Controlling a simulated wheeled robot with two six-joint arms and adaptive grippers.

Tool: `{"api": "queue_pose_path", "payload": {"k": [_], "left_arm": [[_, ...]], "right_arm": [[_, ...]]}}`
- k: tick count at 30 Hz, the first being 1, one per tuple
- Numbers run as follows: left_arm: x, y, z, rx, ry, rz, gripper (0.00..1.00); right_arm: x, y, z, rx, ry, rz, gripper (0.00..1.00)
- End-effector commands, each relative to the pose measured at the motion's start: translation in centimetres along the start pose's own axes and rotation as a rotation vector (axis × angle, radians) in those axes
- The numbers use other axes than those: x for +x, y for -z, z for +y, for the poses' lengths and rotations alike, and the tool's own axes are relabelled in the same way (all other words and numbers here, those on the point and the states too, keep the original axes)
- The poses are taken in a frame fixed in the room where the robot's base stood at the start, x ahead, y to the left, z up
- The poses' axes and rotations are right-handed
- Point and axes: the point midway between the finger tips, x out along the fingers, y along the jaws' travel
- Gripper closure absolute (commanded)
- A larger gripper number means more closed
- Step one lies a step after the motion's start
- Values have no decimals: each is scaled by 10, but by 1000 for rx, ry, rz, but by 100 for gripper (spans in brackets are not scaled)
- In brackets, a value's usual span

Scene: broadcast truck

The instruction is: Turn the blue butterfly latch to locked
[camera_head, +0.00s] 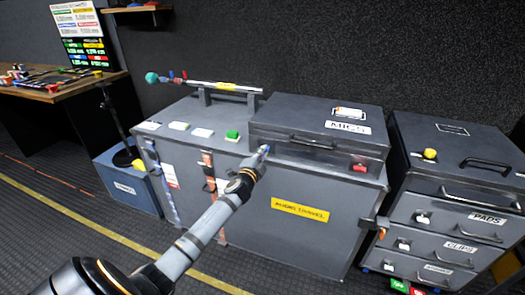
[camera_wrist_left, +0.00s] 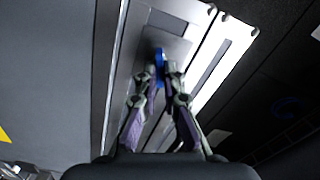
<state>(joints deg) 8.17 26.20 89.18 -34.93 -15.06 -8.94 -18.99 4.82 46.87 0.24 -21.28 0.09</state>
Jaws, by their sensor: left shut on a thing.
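The blue butterfly latch (camera_wrist_left: 159,62) shows as a thin upright blue piece on a grey metal plate in the left wrist view. My left gripper (camera_wrist_left: 162,78) has its two fingertips closed together on it. In the head view my left gripper (camera_head: 263,151) reaches the front left corner of the MICS case (camera_head: 270,118), and only a small bit of blue shows at its tips. The fingers hide much of the latch, so I cannot tell its turn. A red latch (camera_head: 360,167) is on the case's front right. My right gripper is not in view.
The MICS case lies on a large grey trunk (camera_head: 275,240) with a yellow label. A green block (camera_head: 232,135) and white cards lie on the trunk top, left of the case. A drawer cabinet (camera_head: 440,215) stands at right, a blue box (camera_head: 125,185) at left.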

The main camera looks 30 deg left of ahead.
Motion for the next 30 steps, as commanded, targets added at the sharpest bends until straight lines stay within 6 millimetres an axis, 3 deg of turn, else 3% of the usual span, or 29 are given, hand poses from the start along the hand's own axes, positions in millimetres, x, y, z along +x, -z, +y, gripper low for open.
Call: {"api": "queue_pose_path", "payload": {"k": [15, 30], "left_arm": [[0, 0, 2, 322, -2, 1, 100], [0, -1, 3, 381, -2, 0, 100]], "right_arm": [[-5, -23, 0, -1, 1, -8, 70], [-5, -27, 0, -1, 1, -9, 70]]}}
